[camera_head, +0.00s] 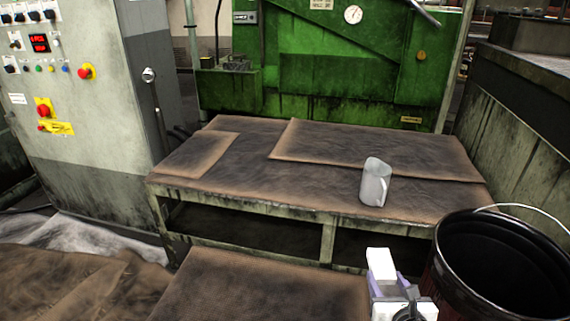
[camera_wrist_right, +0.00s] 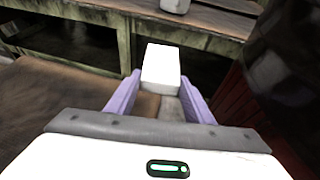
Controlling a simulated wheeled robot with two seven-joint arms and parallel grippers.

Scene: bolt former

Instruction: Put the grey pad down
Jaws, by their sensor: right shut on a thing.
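The grey pad (camera_head: 381,264) looks like a small pale, nearly white block at the bottom of the head view, right of centre. In the right wrist view the pad (camera_wrist_right: 161,68) sticks out forward from between two purple fingers. My right gripper (camera_head: 388,286) is shut on its near end; the fingers also show in the wrist view (camera_wrist_right: 160,84). The pad appears held in front of the bench, near the right edge of a low brown surface (camera_head: 260,290). Whether it touches anything below cannot be told. My left gripper is not in view.
A dark bucket (camera_head: 440,262) with a wire handle stands close to the right of my right gripper. The low brown surface left of the gripper is clear. A control cabinet (camera_head: 90,130) stands at left.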

